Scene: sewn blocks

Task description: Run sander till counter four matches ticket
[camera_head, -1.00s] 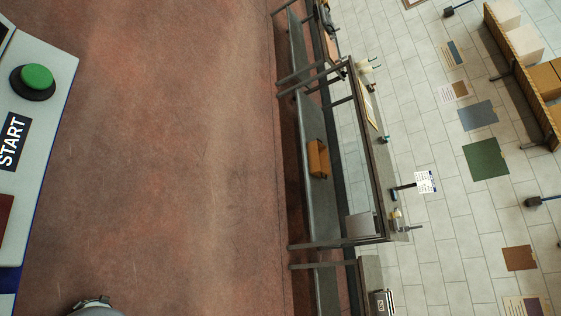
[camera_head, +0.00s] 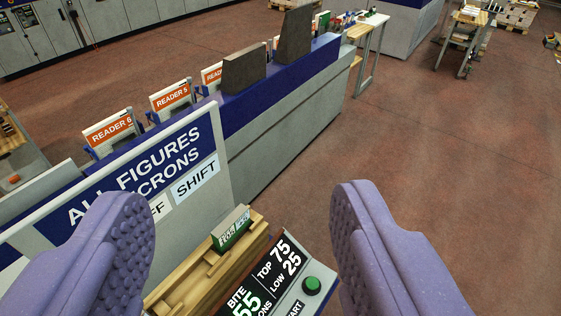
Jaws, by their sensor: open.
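My gripper (camera_head: 242,200) is open, its two purple padded fingers apart and nothing seen between them. Below and between the fingers is a black display (camera_head: 262,280) with "BITE 55", "TOP 75" and "LOW 25"; part of it is cut off by the lower edge. Beside it is a green button (camera_head: 312,285) in a black collar, with a partly cut "START" label. A wooden tray (camera_head: 190,285) lies left of the display, with a green and white block (camera_head: 232,230) at its far end. I cannot pick out a sander, counter four or a ticket.
A sign (camera_head: 140,180) about figures in microns stands at left, partly behind my left finger. Orange-labelled readers, including "READER 6" (camera_head: 110,131) and "READER 5" (camera_head: 172,95), line a long blue-topped counter (camera_head: 285,75). Open reddish floor (camera_head: 440,130) lies to the right.

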